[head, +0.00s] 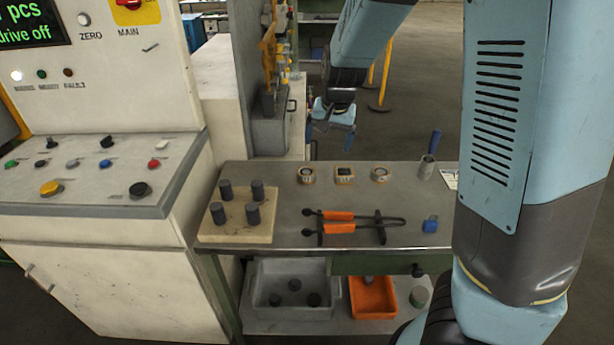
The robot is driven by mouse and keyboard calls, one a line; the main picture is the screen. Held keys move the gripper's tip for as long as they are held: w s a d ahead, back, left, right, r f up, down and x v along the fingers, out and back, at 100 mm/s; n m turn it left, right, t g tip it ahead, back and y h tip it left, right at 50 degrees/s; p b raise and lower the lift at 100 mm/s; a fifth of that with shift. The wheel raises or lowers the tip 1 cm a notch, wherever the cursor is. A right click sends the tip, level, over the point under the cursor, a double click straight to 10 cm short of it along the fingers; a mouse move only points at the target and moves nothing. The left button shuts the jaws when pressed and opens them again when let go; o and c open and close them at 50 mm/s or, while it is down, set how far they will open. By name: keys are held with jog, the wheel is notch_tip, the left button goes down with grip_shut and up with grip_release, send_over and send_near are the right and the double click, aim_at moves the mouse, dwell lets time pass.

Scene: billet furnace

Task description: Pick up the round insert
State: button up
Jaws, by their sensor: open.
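Three small tan inserts with dark centres lie in a row near the back of the grey workbench (280,230). The left insert (306,175) looks round, the middle insert (345,174) looks squarish, and the right insert (380,174) looks roundish. They are too small to tell which is the round insert. My gripper (333,148) is open and empty, with its blue fingers pointing down. It hangs above and behind the inserts, apart from them.
A tan block (237,222) with several dark cylinders stands at left on the bench. Orange-handled tongs (340,216) lie in front of the inserts on a rest. A metal cup (426,168) with a blue-handled tool stands at right. A control desk (100,180) stands left.

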jog(key=t+h, duration=0.2)
send_near(306, 172)
jog(key=x, duration=0.3)
jog(key=shift+w+r, duration=0.15)
jog(key=shift+w, duration=0.05)
jog(key=shift+x, duration=2.65)
jog(key=shift+s, duration=0.2)
jog(key=shift+c, duration=0.3)
jog(key=c, duration=1.6)
jog(key=shift+c, duration=0.2)
